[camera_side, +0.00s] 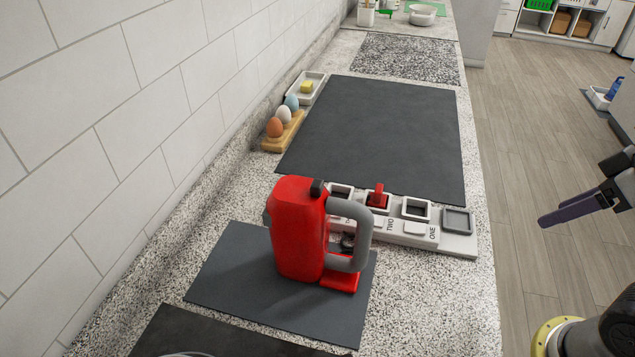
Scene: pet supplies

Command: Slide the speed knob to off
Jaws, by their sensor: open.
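A red appliance (297,232) with a grey loop handle (357,236) stands upright on a dark mat. A small black knob (318,188) sits at its top, beside the upper end of the handle. The knob's setting and any markings are too small to read. My gripper (572,195) is at the right edge, out over the floor beyond the counter. It is open and empty, well apart from the appliance and the knob. Part of it is cut off by the frame.
A grey strip (460,243) with square recesses and labels lies behind the appliance, with a red piece (378,197) in one recess. An egg holder (283,134) and white dish (306,87) stand along the wall. The large dark mat (380,135) is clear.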

